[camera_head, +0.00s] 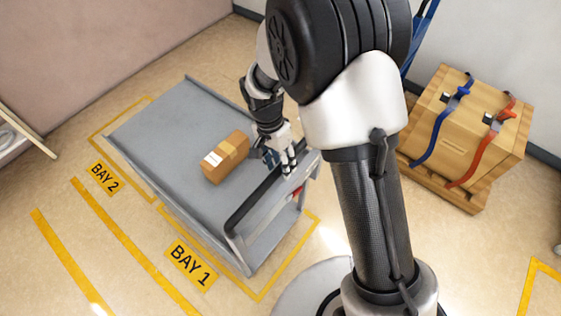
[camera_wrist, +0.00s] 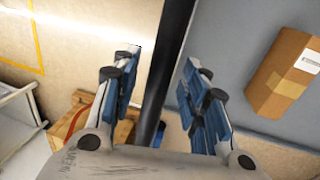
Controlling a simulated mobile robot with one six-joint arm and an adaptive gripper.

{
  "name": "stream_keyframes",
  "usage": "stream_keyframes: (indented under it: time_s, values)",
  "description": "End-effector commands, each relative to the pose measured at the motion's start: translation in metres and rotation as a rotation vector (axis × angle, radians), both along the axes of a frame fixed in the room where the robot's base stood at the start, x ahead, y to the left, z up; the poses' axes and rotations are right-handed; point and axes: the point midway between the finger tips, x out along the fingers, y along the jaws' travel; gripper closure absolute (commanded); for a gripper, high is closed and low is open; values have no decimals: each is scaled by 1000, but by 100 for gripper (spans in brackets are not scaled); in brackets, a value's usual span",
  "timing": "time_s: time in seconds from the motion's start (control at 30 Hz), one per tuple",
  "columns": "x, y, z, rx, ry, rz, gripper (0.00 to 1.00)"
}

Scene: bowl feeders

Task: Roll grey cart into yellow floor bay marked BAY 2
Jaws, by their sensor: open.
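The grey cart (camera_head: 165,130) is a flat-topped trolley with a cardboard box (camera_head: 226,158) on its deck. Its dark handle bar (camera_head: 257,196) is at the lower-right end. The cart's far end lies over the yellow outline by the BAY 2 label (camera_head: 105,178); its handle end stands over the outline by the BAY 1 label (camera_head: 190,263). My gripper (camera_head: 288,164) is at the handle's upper part. In the wrist view the handle bar (camera_wrist: 168,62) runs between the open fingers, with gaps visible on both sides. The cart's wheels are hidden.
A strapped wooden crate (camera_head: 463,135) on a pallet stands at the right by the wall. Yellow floor lines (camera_head: 130,245) run at the lower left, where the floor is clear. A white rack (camera_head: 18,135) is at the left edge. Walls close off the back.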

Motion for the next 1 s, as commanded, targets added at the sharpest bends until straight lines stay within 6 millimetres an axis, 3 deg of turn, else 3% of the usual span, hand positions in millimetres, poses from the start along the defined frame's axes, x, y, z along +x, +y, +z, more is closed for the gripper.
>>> stream_keyframes:
  time_s: [0.17,0.63,0.8,1.0]
  values:
    - [3,2,12,2,-4,0,59]
    - [13,16,101,2,-3,0,59]
    - [14,18,115,1,-1,0,59]
    - [14,18,118,-1,1,0,59]
